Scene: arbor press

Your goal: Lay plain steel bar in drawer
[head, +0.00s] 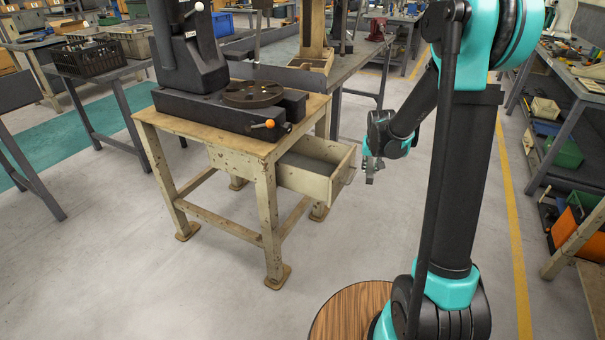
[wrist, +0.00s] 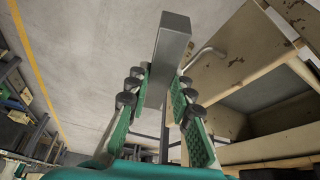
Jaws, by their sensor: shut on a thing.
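The plain steel bar (wrist: 172,40) is a grey square bar between the fingers of my gripper (wrist: 160,90) in the wrist view, sticking out past the fingertips. In the head view my gripper (head: 371,168) hangs to the right of the drawer, with a small grey part of the bar (head: 369,180) showing below it. The drawer (head: 311,172) is pulled out of the cream-painted press stand, and its grey floor looks empty where visible. In the wrist view the drawer's front (wrist: 220,55) with a bent handle is close to the bar on the right.
The black arbor press (head: 215,105) stands on the wooden-topped stand (head: 262,145) above the drawer. A grey bench (head: 350,75) is behind it. A shelf unit (head: 565,125) with bins stands at the right. The floor in front of the stand is clear.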

